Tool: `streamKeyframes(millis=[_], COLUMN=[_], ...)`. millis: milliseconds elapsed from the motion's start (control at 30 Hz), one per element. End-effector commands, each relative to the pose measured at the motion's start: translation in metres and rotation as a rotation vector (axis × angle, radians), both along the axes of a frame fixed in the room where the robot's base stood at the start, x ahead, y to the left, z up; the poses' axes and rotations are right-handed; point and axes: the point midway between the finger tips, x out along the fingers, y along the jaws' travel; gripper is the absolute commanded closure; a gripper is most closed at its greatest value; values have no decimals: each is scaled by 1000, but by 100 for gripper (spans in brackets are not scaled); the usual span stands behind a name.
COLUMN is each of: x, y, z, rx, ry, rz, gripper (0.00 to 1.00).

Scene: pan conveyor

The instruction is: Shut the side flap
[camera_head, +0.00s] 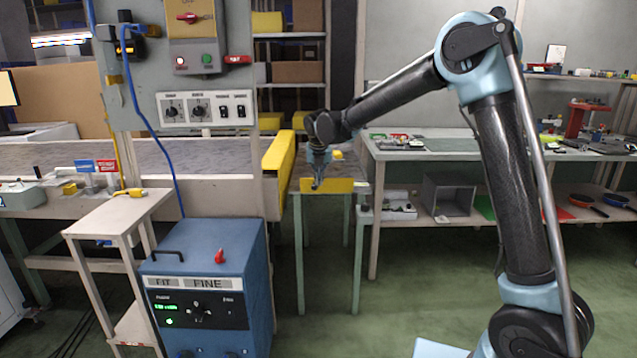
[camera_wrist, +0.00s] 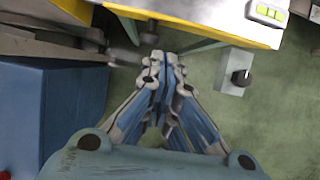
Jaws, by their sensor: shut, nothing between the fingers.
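In the head view a yellow panel (camera_head: 340,186) stands upright at the front of a small green-legged stand, beside the end of the conveyor; I cannot tell for sure that it is the side flap. A long yellow guard (camera_head: 279,160) runs along the conveyor's end. My gripper (camera_head: 317,186) hangs fingers down in front of the yellow panel. In the wrist view my gripper (camera_wrist: 163,58) is shut and empty, its tips close to a yellow edge (camera_wrist: 195,35) at the top. I cannot tell whether the tips touch it.
A blue control cabinet (camera_head: 205,270) stands at the left of my gripper and shows in the wrist view (camera_wrist: 75,105). A white side table (camera_head: 122,207) is farther left. A workbench (camera_head: 450,150) with shelves stands at the right. The green floor (camera_head: 360,330) in front is clear.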

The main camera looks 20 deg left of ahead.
Motion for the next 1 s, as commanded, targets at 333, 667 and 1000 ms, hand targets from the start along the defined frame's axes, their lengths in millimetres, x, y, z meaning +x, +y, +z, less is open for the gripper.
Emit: streamKeyframes(millis=[333, 667, 1000], x=[-24, -26, -22], y=[-8, -7, -1], z=[54, 49, -31], rx=[1, -5, 37], ry=[0, -54, -398], rz=[4, -16, -101], gripper=[100, 57, 57])
